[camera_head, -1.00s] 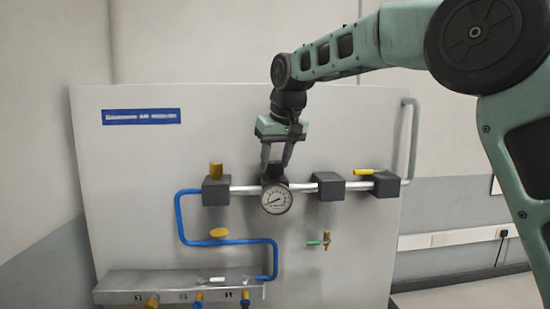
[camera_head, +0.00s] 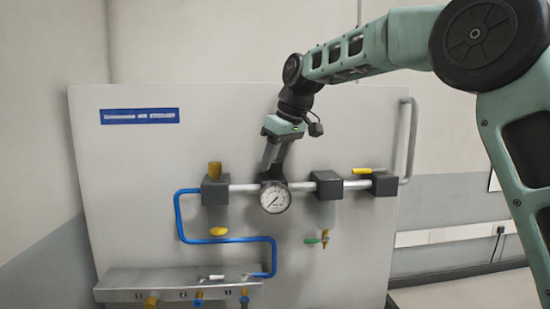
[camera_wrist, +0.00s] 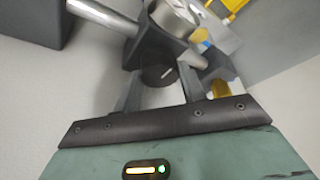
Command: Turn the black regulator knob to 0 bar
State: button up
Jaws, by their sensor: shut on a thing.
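The black regulator knob (camera_wrist: 158,76) sits between the two fingers of my gripper (camera_wrist: 157,86) in the wrist view. My gripper (camera_head: 272,172) is shut on the knob from above. In the head view the fingers mostly hide the knob. The round white pressure gauge (camera_head: 275,197) is on the front of the regulator just below. Its needle points to the lower left, but the scale is too small to read. The gauge's side also shows in the wrist view (camera_wrist: 173,14).
A silver pipe (camera_head: 302,186) runs left and right of the regulator through dark blocks (camera_head: 327,186). A yellow lever (camera_head: 369,171) is on the right, a blue hose (camera_head: 178,222) on the left. A grey manifold ledge (camera_head: 170,283) stands below.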

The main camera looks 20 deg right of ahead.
jog(key=o, duration=1)
jog(key=shift+r, duration=0.1)
jog(key=b+v, duration=0.1)
jog(key=v, duration=1.6)
jog(key=shift+s+r, duration=0.1)
jog(key=shift+s, duration=0.05)
